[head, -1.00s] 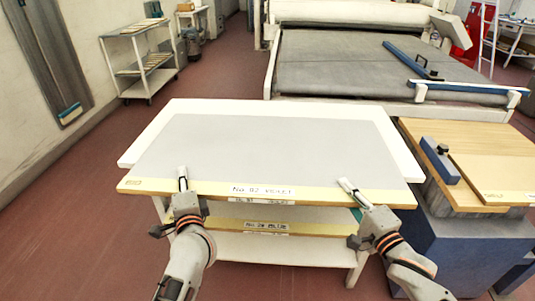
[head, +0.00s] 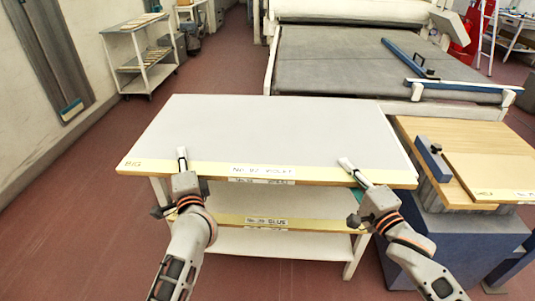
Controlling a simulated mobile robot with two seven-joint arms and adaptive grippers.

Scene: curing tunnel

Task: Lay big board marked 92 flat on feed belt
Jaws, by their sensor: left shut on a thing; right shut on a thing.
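The big board (head: 270,135) has a pale grey top and a yellow front strip, with "BIG" at the left and a blurred label that seems to read No. 92. It lies roughly level over a white rack and hides the rack's top. My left gripper (head: 182,160) is shut on its front edge, left of the label. My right gripper (head: 352,170) is shut on the same edge, near the right corner. The feed belt (head: 345,65) is the dark grey bed behind the board, at the back right, with no board on it.
Another yellow-edged board (head: 267,222) sits on a shelf below. A blue stop bar (head: 405,58) and a blue front rail (head: 460,90) edge the belt. A wooden-topped blue stand (head: 440,140) is close at the right. A white cart (head: 140,60) stands at the left; the floor there is clear.

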